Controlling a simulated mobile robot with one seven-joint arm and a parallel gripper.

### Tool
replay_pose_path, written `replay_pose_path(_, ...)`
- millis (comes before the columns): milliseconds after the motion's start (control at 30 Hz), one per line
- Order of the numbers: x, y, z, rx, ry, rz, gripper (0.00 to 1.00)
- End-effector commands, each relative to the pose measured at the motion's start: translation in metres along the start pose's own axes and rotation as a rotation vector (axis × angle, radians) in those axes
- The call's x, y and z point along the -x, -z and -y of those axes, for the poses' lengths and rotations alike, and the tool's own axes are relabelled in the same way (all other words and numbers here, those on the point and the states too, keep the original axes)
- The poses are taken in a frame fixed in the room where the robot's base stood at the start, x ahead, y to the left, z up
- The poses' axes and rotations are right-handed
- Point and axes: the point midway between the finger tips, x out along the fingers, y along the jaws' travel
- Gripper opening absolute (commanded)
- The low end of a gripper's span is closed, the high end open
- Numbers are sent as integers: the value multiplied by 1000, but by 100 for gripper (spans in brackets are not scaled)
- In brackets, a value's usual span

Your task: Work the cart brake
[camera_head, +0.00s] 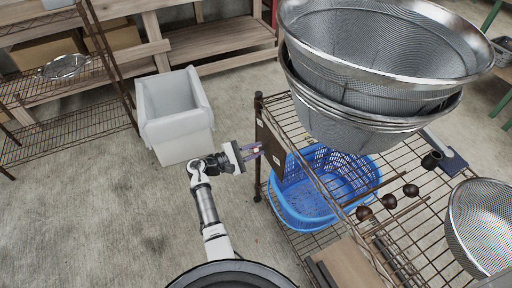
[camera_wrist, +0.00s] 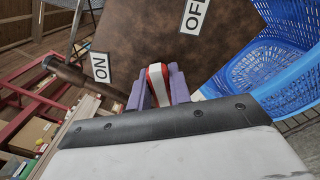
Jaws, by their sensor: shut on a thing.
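The cart (camera_head: 400,150) is a wire-shelf cart with a brown panel (camera_head: 270,140) at its left end. In the wrist view the panel (camera_wrist: 150,35) carries a white ON label (camera_wrist: 100,66) at left and a white OFF label (camera_wrist: 194,14) at upper right. My gripper (camera_head: 256,150) is at the panel's face. In the wrist view its purple fingers (camera_wrist: 158,92) are shut on a red-and-white brake lever (camera_wrist: 156,72), which lies between the two labels. The lever's lower part is hidden by the fingers and gripper body.
Stacked metal strainers (camera_head: 385,55) and another strainer (camera_head: 485,225) are at right. A pale bin (camera_head: 175,115) stands on the floor behind my arm. The floor at left is clear.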

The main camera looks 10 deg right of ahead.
Motion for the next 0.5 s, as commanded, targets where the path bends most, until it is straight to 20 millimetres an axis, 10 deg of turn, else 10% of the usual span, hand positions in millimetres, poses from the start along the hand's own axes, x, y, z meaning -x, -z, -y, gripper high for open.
replay_pose_path(500,0,6,-36,488,-1,1,0)
